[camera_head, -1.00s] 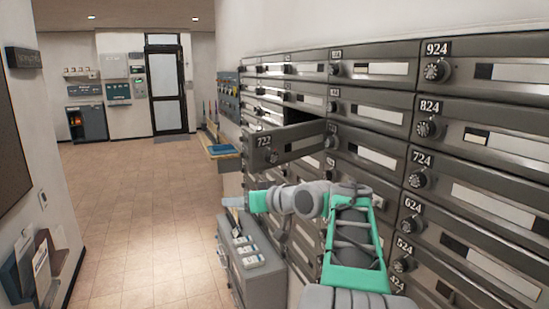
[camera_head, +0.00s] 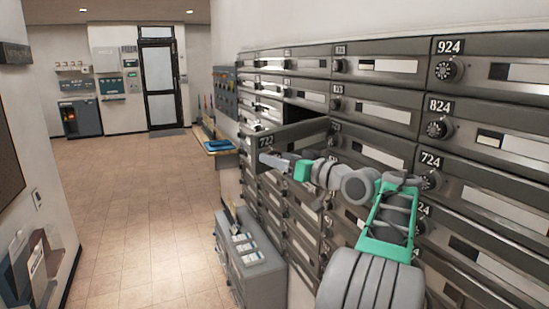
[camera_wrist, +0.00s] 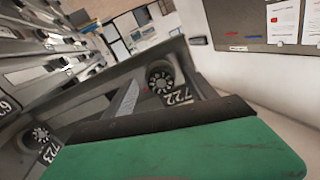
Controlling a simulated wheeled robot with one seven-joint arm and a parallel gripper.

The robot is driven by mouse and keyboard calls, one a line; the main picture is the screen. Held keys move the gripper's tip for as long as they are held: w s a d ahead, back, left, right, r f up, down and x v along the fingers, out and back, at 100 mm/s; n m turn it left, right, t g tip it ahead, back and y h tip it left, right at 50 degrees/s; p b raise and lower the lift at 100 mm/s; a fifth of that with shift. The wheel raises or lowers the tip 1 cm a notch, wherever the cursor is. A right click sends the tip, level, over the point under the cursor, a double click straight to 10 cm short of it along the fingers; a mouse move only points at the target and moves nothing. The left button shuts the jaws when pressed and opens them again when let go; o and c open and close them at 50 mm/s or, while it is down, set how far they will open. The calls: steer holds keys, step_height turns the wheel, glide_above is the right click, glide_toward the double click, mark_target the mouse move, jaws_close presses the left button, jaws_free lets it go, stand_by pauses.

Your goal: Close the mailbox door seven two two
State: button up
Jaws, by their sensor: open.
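Mailbox door 722 (camera_head: 302,134) stands swung open, sticking out from the wall of mailboxes, with its dark compartment (camera_head: 300,114) showing above it. Its number plate is near the free end. In the wrist view the same door (camera_wrist: 100,105) is tilted, with its round dial (camera_wrist: 160,77) and number plate close by. My gripper (camera_head: 266,159) is in front of the lower part of the door's outer face, near the number end. In the wrist view its grey fingers (camera_wrist: 165,95) are apart with nothing held between them. I cannot tell whether they touch the door.
Closed mailbox doors with dials, such as 724 (camera_head: 480,185) and 824 (camera_head: 485,130), fill the wall to the right. A grey cabinet (camera_head: 250,265) stands on the floor below. A blue-topped ledge (camera_head: 218,146) lies farther back. The tiled floor (camera_head: 140,210) at left is clear.

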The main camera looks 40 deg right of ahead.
steer(key=shift+w+a, duration=0.1)
steer(key=c, duration=0.4)
jaws_close()
stand_by(0.3)
